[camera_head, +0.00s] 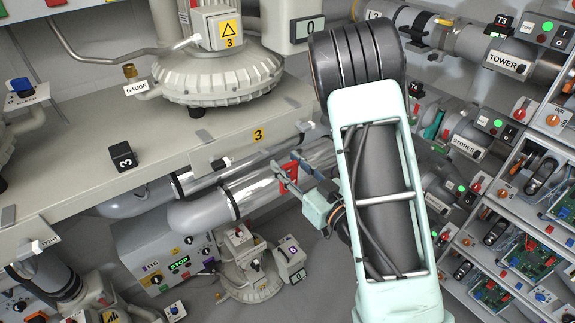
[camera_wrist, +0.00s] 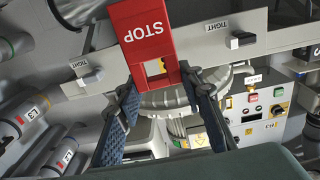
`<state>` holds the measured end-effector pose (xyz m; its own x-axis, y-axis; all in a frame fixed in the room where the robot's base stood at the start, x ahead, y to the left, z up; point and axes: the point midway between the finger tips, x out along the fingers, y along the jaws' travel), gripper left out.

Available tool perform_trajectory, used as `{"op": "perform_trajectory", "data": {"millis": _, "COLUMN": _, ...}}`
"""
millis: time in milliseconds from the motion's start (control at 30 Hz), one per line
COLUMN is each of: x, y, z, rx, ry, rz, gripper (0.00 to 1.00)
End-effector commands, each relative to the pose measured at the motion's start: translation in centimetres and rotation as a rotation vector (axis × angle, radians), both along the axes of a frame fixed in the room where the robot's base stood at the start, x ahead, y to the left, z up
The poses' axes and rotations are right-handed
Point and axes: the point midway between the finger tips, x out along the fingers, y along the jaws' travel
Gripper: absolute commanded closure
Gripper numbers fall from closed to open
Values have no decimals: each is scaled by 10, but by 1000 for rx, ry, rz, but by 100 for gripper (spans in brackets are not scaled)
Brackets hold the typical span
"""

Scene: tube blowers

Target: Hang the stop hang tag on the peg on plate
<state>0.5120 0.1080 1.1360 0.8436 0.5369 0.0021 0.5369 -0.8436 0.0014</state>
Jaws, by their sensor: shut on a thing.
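The red stop hang tag (camera_wrist: 146,38) is held between the fingertips of my gripper (camera_wrist: 158,88). In the head view the tag (camera_head: 288,179) shows as a small red piece at my gripper (camera_head: 294,172), beside a shiny pipe below the bench edge. In the wrist view a grey plate (camera_wrist: 208,49) lies behind the tag. I cannot make out the peg for certain; the tag may hide it. I cannot tell if the tag touches the plate.
In the wrist view, levers with TIGHT labels sit left (camera_wrist: 90,76) and right (camera_wrist: 240,41) of the tag. In the head view, the grey bench (camera_head: 75,185) carries a round blower (camera_head: 215,75) and a black block (camera_head: 122,157). Cluttered racks stand at the right.

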Motion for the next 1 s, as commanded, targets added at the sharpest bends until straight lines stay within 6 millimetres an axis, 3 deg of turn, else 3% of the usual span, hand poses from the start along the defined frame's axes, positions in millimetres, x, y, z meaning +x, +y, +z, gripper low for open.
{"op": "perform_trajectory", "data": {"millis": 633, "x": -4, "y": 4, "z": 3, "rx": 1, "ry": 0, "rz": 27, "gripper": 82}}
{"op": "perform_trajectory", "data": {"millis": 1000, "x": 14, "y": 17, "z": 3, "rx": 1, "ry": -2, "rz": 29, "gripper": 82}}
